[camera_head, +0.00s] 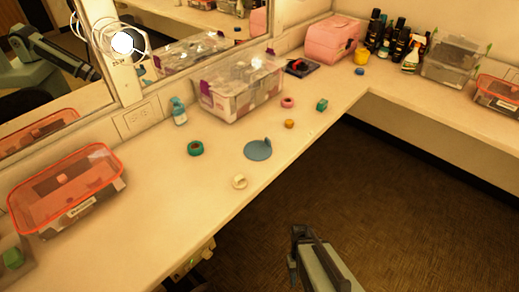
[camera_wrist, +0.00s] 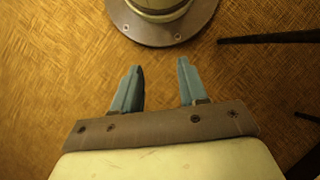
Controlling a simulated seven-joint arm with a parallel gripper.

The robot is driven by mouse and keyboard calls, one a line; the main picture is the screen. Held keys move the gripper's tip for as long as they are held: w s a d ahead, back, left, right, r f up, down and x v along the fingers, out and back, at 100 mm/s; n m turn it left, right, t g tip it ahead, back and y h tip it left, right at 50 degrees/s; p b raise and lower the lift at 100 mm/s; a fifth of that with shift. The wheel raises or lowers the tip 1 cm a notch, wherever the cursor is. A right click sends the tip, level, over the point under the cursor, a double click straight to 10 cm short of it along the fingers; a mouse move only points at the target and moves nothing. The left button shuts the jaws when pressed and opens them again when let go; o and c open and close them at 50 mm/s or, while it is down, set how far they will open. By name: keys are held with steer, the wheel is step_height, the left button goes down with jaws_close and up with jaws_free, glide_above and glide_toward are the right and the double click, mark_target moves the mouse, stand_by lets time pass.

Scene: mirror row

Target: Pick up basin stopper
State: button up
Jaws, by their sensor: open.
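The basin stopper appears to be the flat blue-grey disc (camera_head: 257,151) with a small upright tab, lying on the counter near its front edge. My gripper shows in the wrist view (camera_wrist: 157,80) with its two blue fingers apart and nothing between them. My arm (camera_head: 318,262) is at the bottom of the head view, in front of the counter and over the floor, well away from the disc. The disc is not in the wrist view.
Near the disc on the counter (camera_head: 150,205) are a teal ring (camera_head: 195,148), a cream roll (camera_head: 239,182), an orange piece (camera_head: 289,124), a green block (camera_head: 321,105) and a pink ring (camera_head: 287,102).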

steer(key=w+d+r+n+t, duration=0.3)
steer(key=w+r, duration=2.5)
steer(key=w, duration=0.1)
steer(key=w+a+r+n+t, duration=0.1)
steer(key=w+a+r+t, duration=0.1)
steer(key=w+a+r, duration=0.6)
steer(key=w+a+r+n+t, duration=0.15)
steer(key=w+a+r, duration=0.3)
steer(key=r, duration=0.85)
glide_above(268, 138)
steer(key=shift+g, duration=0.25)
steer(key=f, duration=0.8)
steer(key=shift+s+d+f, duration=0.15)
steer(key=shift+d+f, duration=0.05)
steer(key=shift+a+f, duration=0.15)
steer(key=shift+f, duration=1.2)
steer(key=shift+a+f, duration=0.1)
steer(key=shift+f, duration=1.25)
steer(key=shift+c, duration=0.2)
jaws_close()
